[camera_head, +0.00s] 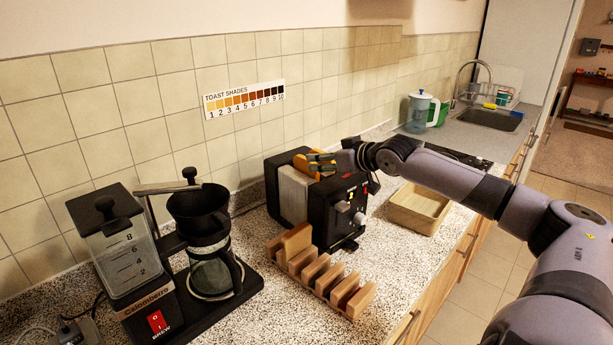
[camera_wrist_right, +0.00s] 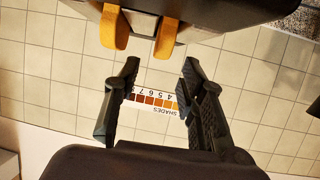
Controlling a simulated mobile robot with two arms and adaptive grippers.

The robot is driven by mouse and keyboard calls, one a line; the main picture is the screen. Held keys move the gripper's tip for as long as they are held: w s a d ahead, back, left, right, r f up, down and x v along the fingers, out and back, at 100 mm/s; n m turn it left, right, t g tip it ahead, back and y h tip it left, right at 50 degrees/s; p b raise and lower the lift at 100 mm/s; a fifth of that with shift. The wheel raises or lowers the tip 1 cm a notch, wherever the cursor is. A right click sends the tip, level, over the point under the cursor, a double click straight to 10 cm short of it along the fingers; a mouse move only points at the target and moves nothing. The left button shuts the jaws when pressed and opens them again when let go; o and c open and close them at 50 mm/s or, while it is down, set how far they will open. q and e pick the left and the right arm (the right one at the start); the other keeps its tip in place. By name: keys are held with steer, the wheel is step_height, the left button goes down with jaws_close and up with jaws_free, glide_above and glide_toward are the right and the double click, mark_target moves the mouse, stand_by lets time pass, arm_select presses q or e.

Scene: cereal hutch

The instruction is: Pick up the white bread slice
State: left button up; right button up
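In the head view the right gripper (camera_head: 322,162) is over the toaster top and partly hides the slices. My left gripper is out of view.
The wooden rack (camera_head: 343,292) stands in front of the toaster. A coffee maker (camera_head: 150,290) is at left. A light wooden tray (camera_head: 432,222) is right of the toaster, with a sink (camera_head: 490,118) farther back. The tiled wall is close behind the toaster.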

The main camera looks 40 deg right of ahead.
steer(key=shift+w+p, duration=0.9)
steer(key=shift+w, duration=0.1)
steer(key=shift+p+x, duration=0.45)
steer(key=shift+x, duration=0.4)
steer(key=shift+w+f, duration=0.5)
steer(key=shift+w, duration=0.15)
steer(key=shift+s, duration=0.1)
steer(key=shift+c, duration=0.5)
jaws_close()
